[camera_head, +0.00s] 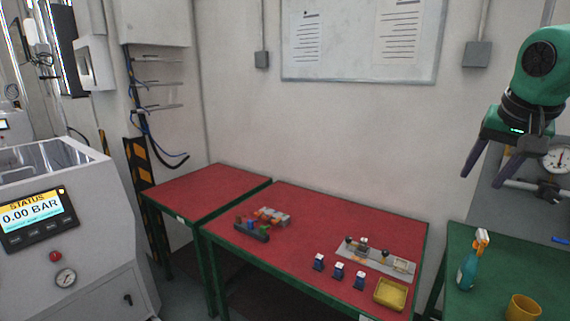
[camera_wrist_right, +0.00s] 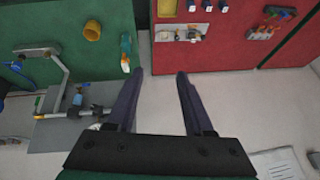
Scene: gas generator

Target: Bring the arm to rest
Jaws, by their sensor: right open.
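My right arm (camera_head: 540,70) comes in at the upper right of the head view, green with black joints. Its gripper (camera_head: 494,178) hangs in the air above the green table on the right, with its dark fingers apart and nothing between them. In the right wrist view the two fingers of this gripper (camera_wrist_right: 158,75) stand well apart, with only pale floor or wall behind the gap. My left gripper does not show in either view.
A red table (camera_head: 330,215) holds a grey plate (camera_head: 375,256), several small blue items and a yellow tray (camera_head: 390,294). The green table (camera_head: 490,262) carries a spray bottle (camera_head: 470,262) and a yellow cup (camera_head: 523,307). A machine with a pressure display (camera_head: 38,215) stands left.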

